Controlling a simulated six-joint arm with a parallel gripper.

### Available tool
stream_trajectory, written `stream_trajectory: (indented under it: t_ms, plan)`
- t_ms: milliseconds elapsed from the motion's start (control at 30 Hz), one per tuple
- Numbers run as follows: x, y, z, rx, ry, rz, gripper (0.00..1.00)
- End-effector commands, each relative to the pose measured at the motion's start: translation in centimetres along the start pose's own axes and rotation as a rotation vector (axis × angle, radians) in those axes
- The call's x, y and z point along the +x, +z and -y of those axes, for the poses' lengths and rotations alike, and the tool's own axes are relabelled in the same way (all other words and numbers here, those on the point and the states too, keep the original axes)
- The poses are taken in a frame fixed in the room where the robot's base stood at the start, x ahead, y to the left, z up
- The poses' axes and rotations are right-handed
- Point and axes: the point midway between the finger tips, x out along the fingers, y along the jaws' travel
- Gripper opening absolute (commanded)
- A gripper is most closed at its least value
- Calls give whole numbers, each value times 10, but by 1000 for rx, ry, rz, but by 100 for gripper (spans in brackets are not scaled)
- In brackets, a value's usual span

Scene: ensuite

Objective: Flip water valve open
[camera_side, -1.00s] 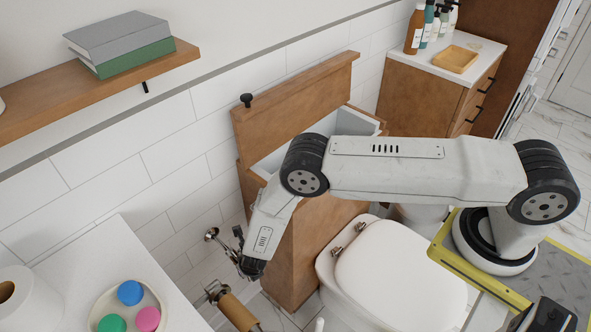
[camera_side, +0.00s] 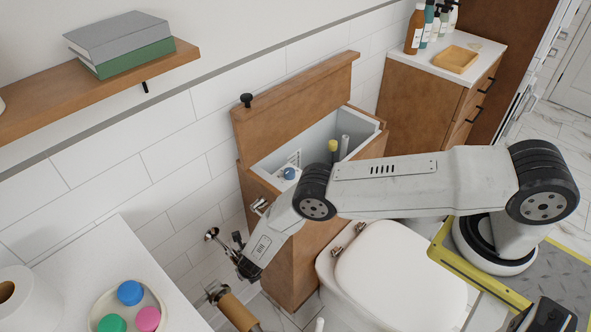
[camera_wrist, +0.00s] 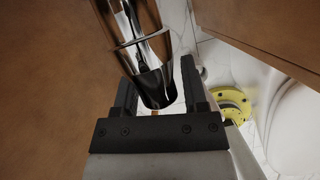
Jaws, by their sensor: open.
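The water valve shows in the side view as a round chrome wall plate (camera_side: 211,234) with a short stem running toward my gripper (camera_side: 242,258). My dark jaws hide most of the valve there. In the wrist view my gripper (camera_wrist: 158,76) is open, with one finger on each side of a shiny chrome cylinder (camera_wrist: 155,87), which looks like the valve body. I cannot tell whether either finger touches it. The valve's handle and its position cannot be made out.
The open wooden toilet cistern (camera_side: 315,235) stands right beside my gripper, with the white toilet (camera_side: 385,275) to its right. A white counter (camera_side: 100,255) is at left.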

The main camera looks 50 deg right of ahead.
Motion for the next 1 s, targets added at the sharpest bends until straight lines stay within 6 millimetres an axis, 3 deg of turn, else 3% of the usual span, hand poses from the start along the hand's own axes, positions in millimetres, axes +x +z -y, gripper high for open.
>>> stream_trajectory:
  t_ms: [267,433,1000]
  plan:
    - [0,0,0,-1,0,0,52]
    - [0,0,0,-1,0,0,0]
    - [0,0,-1,-1,2,0,0]
